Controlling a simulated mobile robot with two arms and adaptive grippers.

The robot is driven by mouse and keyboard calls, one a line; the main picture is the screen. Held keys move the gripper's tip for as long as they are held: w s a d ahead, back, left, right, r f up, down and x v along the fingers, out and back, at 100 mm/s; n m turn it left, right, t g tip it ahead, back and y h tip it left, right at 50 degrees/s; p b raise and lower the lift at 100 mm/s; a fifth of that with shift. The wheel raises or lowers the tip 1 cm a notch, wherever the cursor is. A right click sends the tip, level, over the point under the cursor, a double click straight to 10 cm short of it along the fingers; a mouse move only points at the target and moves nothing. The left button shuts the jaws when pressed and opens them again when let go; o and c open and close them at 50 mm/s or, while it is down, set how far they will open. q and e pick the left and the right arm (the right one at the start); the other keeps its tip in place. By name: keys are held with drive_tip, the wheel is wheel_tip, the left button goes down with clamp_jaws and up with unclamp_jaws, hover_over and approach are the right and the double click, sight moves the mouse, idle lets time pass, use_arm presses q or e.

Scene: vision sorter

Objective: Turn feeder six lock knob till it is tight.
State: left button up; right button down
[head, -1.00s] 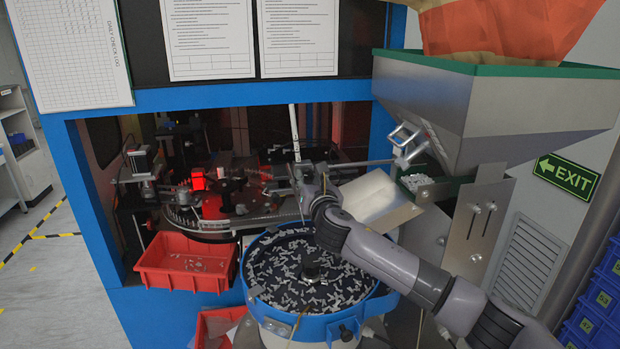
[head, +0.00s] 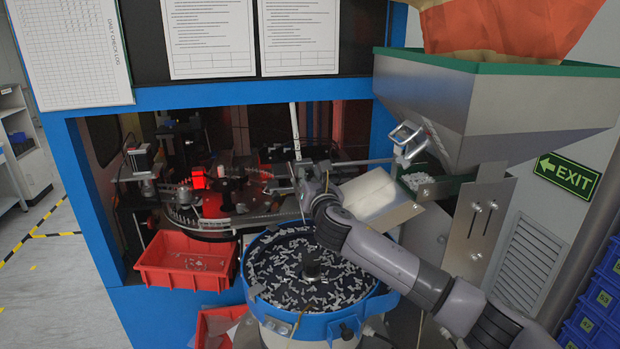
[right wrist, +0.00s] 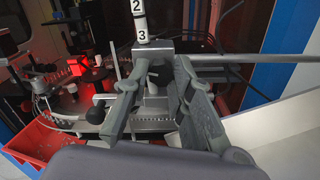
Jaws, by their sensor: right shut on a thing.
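My right gripper (head: 301,170) reaches in over the bowl feeder to the metal fixture at the end of the curved track. In the right wrist view its two fingers (right wrist: 156,74) stand on either side of a small grey knob (right wrist: 153,88) below the block at the foot of the white numbered post (right wrist: 140,22). The gripper is shut on this knob, which I take as the lock knob. The fingers hide much of it, so how tight it is cannot be seen. No feeder number six is readable. My left gripper is not in view.
The blue-rimmed bowl (head: 266,303) full of small metal parts lies under my right arm. A red bin (head: 160,278) stands to its left. The steel hopper (head: 430,95) hangs at the right. A thin rod (right wrist: 245,58) runs right from the fixture.

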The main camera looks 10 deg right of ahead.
drive_tip(key=m+b, duration=0.1)
drive_tip(key=m, duration=0.3)
drive_tip(key=shift+f, duration=0.2)
drive_tip(key=m+b, duration=0.1)
drive_tip(key=m, duration=0.3)
drive_tip(key=shift+m, duration=0.3)
drive_tip(key=m+b, duration=0.1)
drive_tip(key=m, duration=0.2)
drive_tip(key=shift+m, duration=0.3)
drive_tip(key=m+b, duration=0.2)
drive_tip(key=m, duration=0.2)
drive_tip(key=shift+f+m, duration=0.1)
drive_tip(key=shift+m, duration=0.2)
drive_tip(key=m+b, duration=0.1)
drive_tip(key=m, duration=0.3)
drive_tip(key=shift+m, duration=0.3)
drive_tip(key=m, duration=0.3)
drive_tip(key=shift+f+m+b, duration=0.1)
drive_tip(key=shift+m+b, duration=0.2)
drive_tip(key=shift+b, duration=0.1)
drive_tip(key=m, duration=0.3)
drive_tip(key=shift+m, duration=0.3)
drive_tip(key=m, duration=0.4)
drive_tip(key=shift+m, duration=0.3)
